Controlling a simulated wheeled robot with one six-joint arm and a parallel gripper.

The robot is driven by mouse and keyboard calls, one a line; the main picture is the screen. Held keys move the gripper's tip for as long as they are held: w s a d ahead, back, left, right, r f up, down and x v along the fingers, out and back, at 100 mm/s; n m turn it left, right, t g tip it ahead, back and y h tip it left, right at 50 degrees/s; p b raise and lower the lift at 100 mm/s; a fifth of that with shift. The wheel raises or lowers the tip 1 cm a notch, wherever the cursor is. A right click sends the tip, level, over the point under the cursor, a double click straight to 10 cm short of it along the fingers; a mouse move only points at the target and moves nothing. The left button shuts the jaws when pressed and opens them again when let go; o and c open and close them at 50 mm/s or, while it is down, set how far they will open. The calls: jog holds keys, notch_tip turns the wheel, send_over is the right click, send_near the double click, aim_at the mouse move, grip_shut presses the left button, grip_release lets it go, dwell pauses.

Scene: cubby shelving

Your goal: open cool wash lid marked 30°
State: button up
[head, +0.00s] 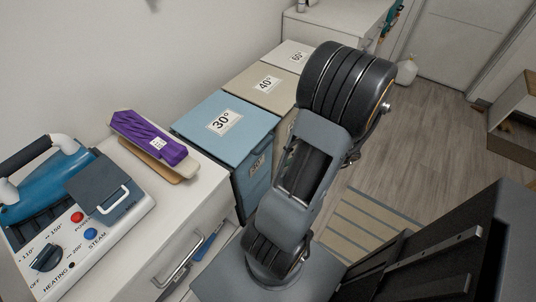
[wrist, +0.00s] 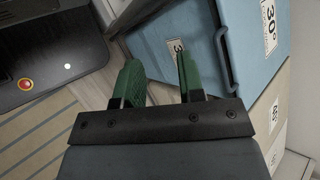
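The blue cool wash bin has a flat blue lid (head: 252,121) with a 30° label (head: 223,121), and the lid lies shut. A smaller label is on the bin's front (head: 248,188). In the wrist view, the bin's blue front (wrist: 195,25), a dark bar handle (wrist: 222,50) and the lid's 30° label (wrist: 269,27) show ahead of my gripper. My gripper (wrist: 159,62) has two green fingers standing apart, with nothing between them. It is near the bin's front, left of the handle; contact cannot be told. In the head view my arm hides the gripper.
A beige 40° bin (head: 263,84) and a white 60° bin (head: 296,56) stand behind. Wooden floor (head: 400,160) is open at the right.

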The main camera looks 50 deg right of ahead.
aim_at(268, 142)
jog(key=d+n+t+h+b, duration=0.1)
jog(key=d+t+h, duration=0.4)
jog(key=d+t, duration=0.25)
jog(key=x, duration=0.9)
jog(key=a+x, duration=0.1)
jog(key=x, duration=0.4)
jog(key=shift+w+f+b, duration=0.25)
jog(key=shift+b, duration=0.05)
jog(key=shift+c, duration=0.4)
grip_shut()
